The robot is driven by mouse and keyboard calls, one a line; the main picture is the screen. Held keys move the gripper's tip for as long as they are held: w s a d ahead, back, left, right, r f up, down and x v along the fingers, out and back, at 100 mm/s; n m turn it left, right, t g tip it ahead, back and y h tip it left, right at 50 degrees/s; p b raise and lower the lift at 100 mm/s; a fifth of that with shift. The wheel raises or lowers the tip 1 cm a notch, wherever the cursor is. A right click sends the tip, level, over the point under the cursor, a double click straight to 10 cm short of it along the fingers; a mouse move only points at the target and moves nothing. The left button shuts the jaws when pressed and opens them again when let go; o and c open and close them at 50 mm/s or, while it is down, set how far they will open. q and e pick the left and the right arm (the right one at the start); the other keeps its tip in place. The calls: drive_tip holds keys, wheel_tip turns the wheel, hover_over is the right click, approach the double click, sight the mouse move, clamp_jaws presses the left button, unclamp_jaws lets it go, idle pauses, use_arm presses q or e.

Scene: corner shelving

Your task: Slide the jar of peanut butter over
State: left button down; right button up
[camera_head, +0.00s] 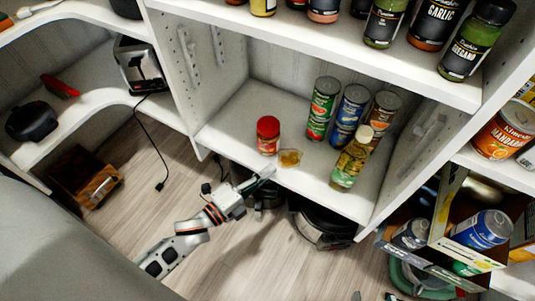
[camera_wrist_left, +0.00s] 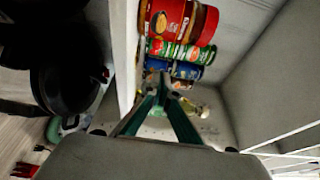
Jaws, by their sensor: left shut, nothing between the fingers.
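The peanut butter jar (camera_head: 268,135), with a red lid and red label, stands upright near the front left of the middle shelf. It also shows at the top of the left wrist view (camera_wrist_left: 178,20), cut by the frame edge. My left gripper (camera_head: 268,172) is at the shelf's front edge, just in front of the jar and slightly right of it. Its green fingers (camera_wrist_left: 160,82) come together at the tips in the left wrist view, with nothing held. I see a gap between the fingertips and the jar. My right gripper is in neither view.
Several stacked cans (camera_head: 350,108) stand behind, and a bottle (camera_head: 351,160) stands at the shelf's front right. The shelf (camera_head: 235,122) is bare left of the jar, up to the side wall. Spice jars fill the shelf above.

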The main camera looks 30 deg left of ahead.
use_arm(q)
drive_tip(key=b+x, duration=0.1)
drive_tip(key=x, duration=0.7)
drive_tip(key=shift+d+f, duration=0.1)
drive_tip(key=shift+f, duration=0.05)
drive_tip(key=a, duration=0.3)
drive_tip(key=shift+w, duration=0.25)
drive_tip(key=shift+a, duration=0.45)
use_arm(e)
drive_tip(key=shift+a+r+m+y, duration=0.25)
drive_tip(key=shift+a+m, duration=0.25)
drive_tip(key=shift+a, duration=0.3)
drive_tip(key=shift+f, duration=0.1)
use_arm(q)
drive_tip(key=a+b, duration=0.1)
drive_tip(key=a, duration=1.3)
drive_tip(key=shift+w+a, duration=0.1)
drive_tip(key=shift+a, duration=0.65)
use_arm(e)
drive_tip(key=shift+s+a+f, duration=0.15)
drive_tip(key=shift+a, duration=0.15)
use_arm(q)
drive_tip(key=shift+d, duration=0.1)
use_arm(e)
drive_tip(key=shift+m, duration=0.3)
